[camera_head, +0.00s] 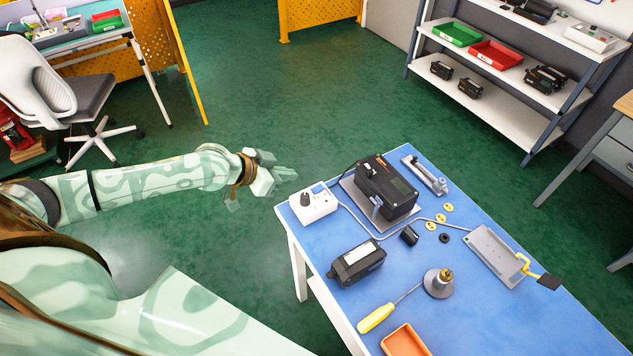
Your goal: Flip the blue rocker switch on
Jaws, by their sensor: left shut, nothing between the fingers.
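The blue rocker switch (318,189) is a small blue patch on the top of a white control box (315,210), beside a black knob (304,198). The box stands at the left corner of the blue-topped table. The switch is too small to tell which way it is tipped. My left gripper (287,174) is shut and empty. In the picture it is just left of and above the box, apart from it and beyond the table's edge. My right gripper is not in view.
A black positioner (387,187) stands behind the box, with a grey tube (356,218) running past it. A second black unit (357,262), a screwdriver (377,318), a grey cone-shaped part (438,288) and an orange tray (404,341) are nearer. Green floor is clear left of the table.

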